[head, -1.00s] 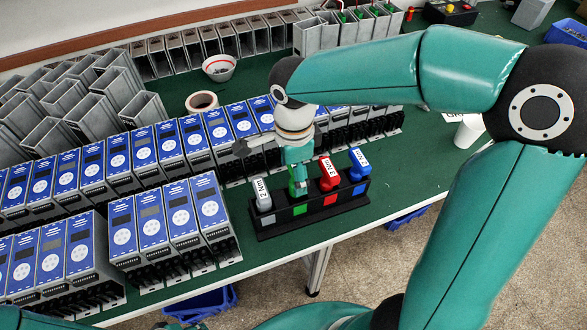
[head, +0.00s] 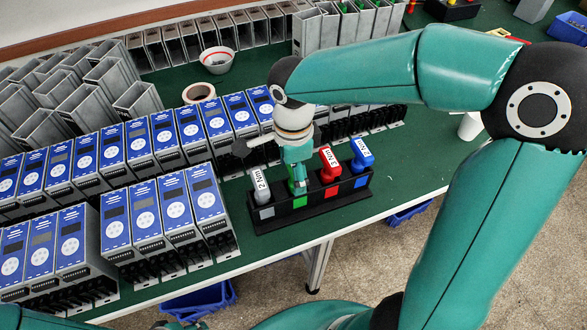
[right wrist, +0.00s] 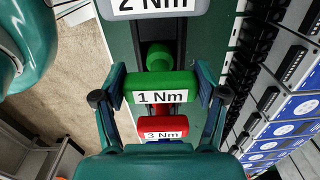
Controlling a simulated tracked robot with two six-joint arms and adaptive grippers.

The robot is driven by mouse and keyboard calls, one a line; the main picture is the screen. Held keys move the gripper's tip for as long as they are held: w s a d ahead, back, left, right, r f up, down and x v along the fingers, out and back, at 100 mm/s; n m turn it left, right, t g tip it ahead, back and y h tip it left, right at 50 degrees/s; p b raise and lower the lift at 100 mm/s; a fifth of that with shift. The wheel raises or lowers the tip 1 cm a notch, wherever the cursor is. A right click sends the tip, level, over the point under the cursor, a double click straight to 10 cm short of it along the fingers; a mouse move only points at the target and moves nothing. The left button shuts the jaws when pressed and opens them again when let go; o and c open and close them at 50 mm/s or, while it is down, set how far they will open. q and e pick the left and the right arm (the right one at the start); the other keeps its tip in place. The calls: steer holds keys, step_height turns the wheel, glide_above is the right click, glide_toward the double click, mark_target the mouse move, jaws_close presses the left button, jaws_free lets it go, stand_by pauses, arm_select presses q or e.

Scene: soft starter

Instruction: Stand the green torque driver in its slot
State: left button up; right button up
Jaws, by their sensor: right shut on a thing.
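The green torque driver (head: 299,187), labelled 1 Nm, is upright at the green-marked place of the black rack (head: 325,201). In the right wrist view its green head (right wrist: 161,88) is between the two fingers of my right gripper (right wrist: 160,93). The right gripper (head: 298,166) is shut on that head, over the rack. The driver's lower end meets the rack in the head view, but how deep it sits is hidden. Only a small dark and teal part, perhaps my left gripper (head: 180,325), shows at the bottom edge; its fingers cannot be made out.
A grey 2 Nm driver (head: 262,187) stands on one side of the green one, a red 3 Nm driver (head: 329,164) on the other, then a blue driver (head: 361,155). Rows of blue-fronted units (head: 175,213) stand left of the rack. A bowl (head: 217,60) and a tape roll (head: 199,93) lie behind.

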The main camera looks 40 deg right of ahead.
steer(key=shift+f, duration=0.15)
steer(key=o, duration=1.2)
